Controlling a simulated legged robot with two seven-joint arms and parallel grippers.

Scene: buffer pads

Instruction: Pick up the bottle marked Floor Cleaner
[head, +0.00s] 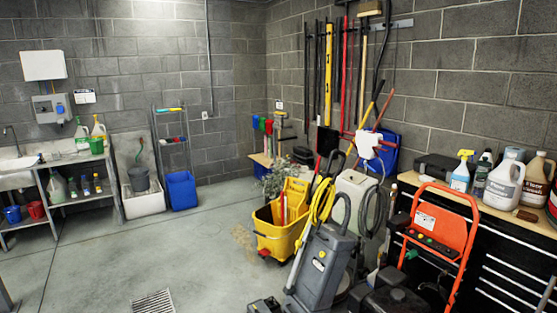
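A white jug (501,184) with a handle and a printed label stands on the wooden bench top at the right. A brown jug (533,186) with a pale label stands just right of it. The lettering on both labels is too small to read surely, so I cannot tell which one is marked Floor Cleaner. A clear spray bottle (460,177) with a yellow head and a dark bottle (482,171) stand to the left of the white jug. Neither of my grippers can be made out in this view.
The bench top (408,178) sits over black drawers. An orange-framed machine (440,233) stands before it. A grey floor machine (322,262) and a yellow mop bucket (281,232) crowd the middle. Open floor (190,250) lies left, before a sink shelf (75,158) with more bottles.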

